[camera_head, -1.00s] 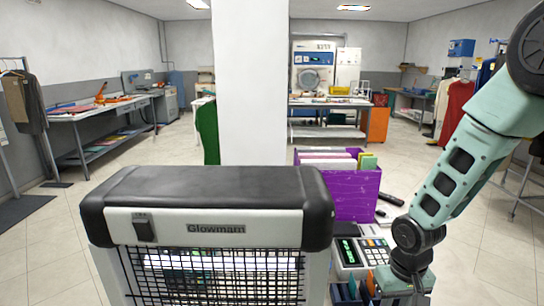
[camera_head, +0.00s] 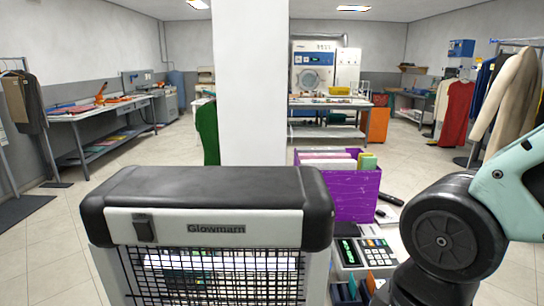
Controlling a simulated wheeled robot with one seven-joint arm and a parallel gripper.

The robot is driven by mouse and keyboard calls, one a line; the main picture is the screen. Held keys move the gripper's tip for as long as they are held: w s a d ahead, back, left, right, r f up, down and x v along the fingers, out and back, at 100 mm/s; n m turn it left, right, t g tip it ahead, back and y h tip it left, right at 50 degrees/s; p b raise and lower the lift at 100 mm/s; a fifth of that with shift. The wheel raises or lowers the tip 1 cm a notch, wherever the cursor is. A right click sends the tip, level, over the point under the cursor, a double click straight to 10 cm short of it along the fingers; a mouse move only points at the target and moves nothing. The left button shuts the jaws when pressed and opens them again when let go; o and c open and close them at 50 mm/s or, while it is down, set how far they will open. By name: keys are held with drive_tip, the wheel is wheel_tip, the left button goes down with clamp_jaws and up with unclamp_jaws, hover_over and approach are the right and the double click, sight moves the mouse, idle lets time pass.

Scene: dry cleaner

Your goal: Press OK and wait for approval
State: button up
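The card terminal (camera_head: 362,264) sits low in the picture, right of the heater. It has a small dark display with green characters (camera_head: 348,250) and a keypad of pale keys with a few coloured ones (camera_head: 375,250). The key labels and the display text are too small to read, so I cannot tell which key is OK. My arm's large black joint fills the lower right, close beside the terminal on its right. My gripper is not in this picture.
Small coloured items (camera_head: 372,284) stand in front. A white pillar (camera_head: 250,85) rises behind.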

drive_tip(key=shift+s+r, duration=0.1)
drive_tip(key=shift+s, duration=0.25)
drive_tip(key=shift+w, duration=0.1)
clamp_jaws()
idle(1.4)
